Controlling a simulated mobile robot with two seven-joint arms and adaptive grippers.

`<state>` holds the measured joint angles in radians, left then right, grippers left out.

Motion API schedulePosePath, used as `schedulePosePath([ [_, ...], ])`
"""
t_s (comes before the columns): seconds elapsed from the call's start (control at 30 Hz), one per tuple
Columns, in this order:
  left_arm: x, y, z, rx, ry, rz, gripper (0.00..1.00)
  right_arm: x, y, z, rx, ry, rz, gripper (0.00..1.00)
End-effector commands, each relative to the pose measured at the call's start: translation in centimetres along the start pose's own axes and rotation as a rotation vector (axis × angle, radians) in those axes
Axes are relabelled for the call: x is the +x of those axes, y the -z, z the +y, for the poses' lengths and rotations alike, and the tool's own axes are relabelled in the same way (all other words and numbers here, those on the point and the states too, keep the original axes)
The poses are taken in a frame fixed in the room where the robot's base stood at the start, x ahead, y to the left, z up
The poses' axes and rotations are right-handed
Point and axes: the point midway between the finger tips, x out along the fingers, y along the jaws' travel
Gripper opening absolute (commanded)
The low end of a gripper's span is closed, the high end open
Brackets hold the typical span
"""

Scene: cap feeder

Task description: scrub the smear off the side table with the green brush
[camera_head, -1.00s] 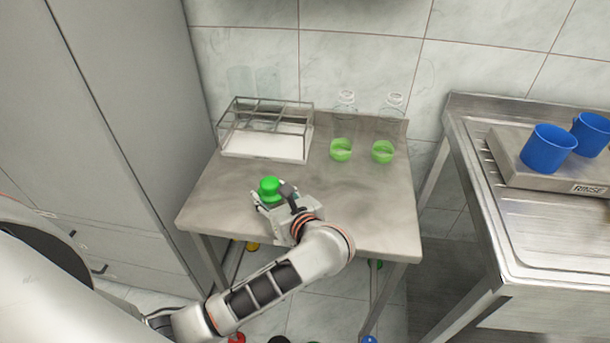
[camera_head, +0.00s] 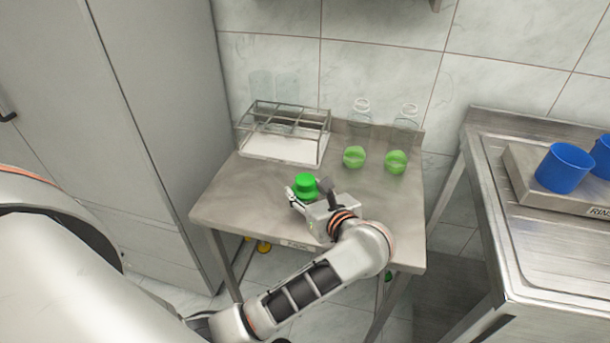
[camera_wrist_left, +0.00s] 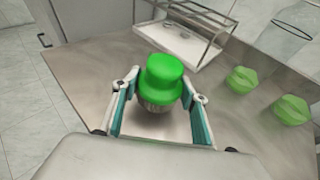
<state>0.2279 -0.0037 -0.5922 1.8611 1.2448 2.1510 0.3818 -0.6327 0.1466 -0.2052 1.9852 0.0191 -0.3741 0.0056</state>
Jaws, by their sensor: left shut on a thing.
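The green brush (camera_head: 306,184) has a rounded green knob and stands upright over the side table (camera_head: 235,205). My left gripper (camera_head: 303,196) is shut on it. In the left wrist view the brush (camera_wrist_left: 163,78) sits between the two fingers, with grey bristles showing below the green. The bristles look at or close to the tabletop; I cannot tell if they touch. A faint dark, cloudy smear (camera_wrist_left: 235,128) shows on the metal top, to the right of the gripper in the wrist view. My right gripper is not in view.
A clear divided rack on a white tray (camera_head: 280,149) stands at the table's back left. Two clear bottles (camera_head: 360,112) with green objects (camera_head: 354,157) in front stand at the back right. A metal counter (camera_head: 485,205) with blue mugs (camera_head: 564,168) is at the right.

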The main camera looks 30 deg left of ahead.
Motion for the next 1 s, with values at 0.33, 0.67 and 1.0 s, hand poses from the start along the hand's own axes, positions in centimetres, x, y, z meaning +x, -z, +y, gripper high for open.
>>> schedulePosePath([
  [0.33,-1.1,-3.4,-0.8,-0.005,0.0,-0.002,0.21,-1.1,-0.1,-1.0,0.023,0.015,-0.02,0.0],
  [0.67,-1.5,-4.7,-1.1,-0.001,-0.002,-0.002,0.21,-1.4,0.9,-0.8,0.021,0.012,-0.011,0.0],
  [1.0,-1.4,-4.6,-1.1,-0.001,-0.002,-0.002,0.21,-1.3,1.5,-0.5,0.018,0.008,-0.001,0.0],
])
